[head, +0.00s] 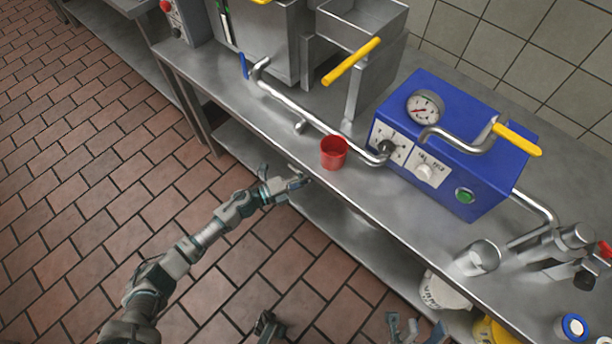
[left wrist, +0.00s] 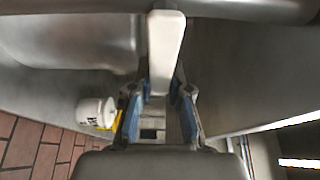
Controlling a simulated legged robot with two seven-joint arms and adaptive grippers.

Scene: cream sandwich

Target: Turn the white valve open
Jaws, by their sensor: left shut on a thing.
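The white valve handle (left wrist: 166,45) is a pale flat bar in the left wrist view. Its lower end lies between the fingers of my left gripper (left wrist: 161,103), which is shut on it. In the head view my left gripper (head: 288,184) is at the counter's front edge, below the red cup, and the edge partly hides it. I cannot make out the valve clearly there. My right gripper (head: 415,326) shows at the bottom of the head view, below the counter, with its fingers apart and nothing seen between them.
The red cup (head: 334,152) stands near the front edge of the steel counter (head: 400,216). Behind it is a blue machine (head: 458,150) with a gauge and yellow lever. A white bucket (head: 442,291) stands under the counter, also in the left wrist view (left wrist: 95,112). Brick floor lies in front.

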